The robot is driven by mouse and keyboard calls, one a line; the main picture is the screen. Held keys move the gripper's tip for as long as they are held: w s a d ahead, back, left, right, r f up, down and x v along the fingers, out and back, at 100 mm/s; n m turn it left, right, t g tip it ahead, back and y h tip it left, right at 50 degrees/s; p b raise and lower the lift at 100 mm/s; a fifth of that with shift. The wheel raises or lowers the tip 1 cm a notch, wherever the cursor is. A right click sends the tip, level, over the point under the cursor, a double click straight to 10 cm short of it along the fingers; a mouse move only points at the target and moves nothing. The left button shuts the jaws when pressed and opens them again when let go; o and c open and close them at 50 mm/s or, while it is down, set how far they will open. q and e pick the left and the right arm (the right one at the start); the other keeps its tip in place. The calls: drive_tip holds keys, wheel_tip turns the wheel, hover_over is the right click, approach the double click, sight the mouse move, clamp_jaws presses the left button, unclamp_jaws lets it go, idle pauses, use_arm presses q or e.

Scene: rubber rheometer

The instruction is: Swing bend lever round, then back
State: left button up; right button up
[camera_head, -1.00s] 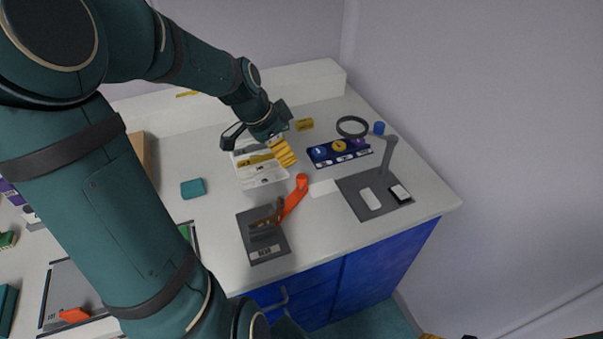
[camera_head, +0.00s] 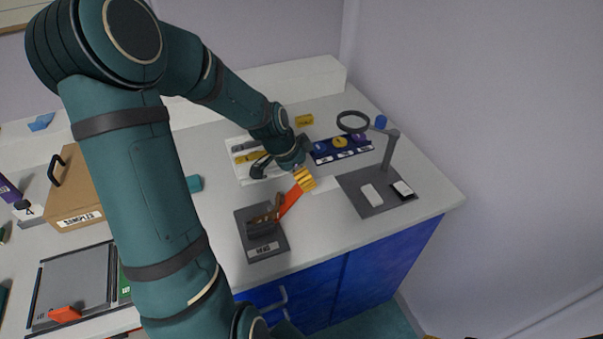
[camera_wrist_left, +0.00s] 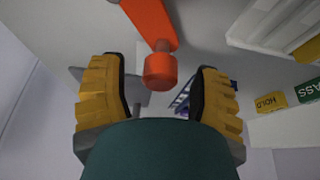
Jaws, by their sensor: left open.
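The bend lever is an orange-red arm (camera_head: 291,198) on a dark grey base plate (camera_head: 266,244) near the front of the counter. It points back and to the right from its pivot. My left gripper (camera_head: 304,180), with yellow ridged fingers, is over the lever's far end and hides its knob in the head view. In the left wrist view the round orange knob (camera_wrist_left: 160,72) lies between the two spread fingers of my left gripper (camera_wrist_left: 158,100), with gaps on both sides. That gripper is open.
Right of the lever stands a grey plate (camera_head: 350,190) with a post and ring. Behind are a white tray (camera_head: 240,145), a blue rack (camera_head: 333,153) and a yellow block (camera_head: 304,120). A teal block (camera_head: 194,184) is left. The front counter strip between the two plates is clear.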

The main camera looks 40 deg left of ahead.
use_arm(q)
clamp_jaws()
drive_tip(key=shift+d, duration=0.1)
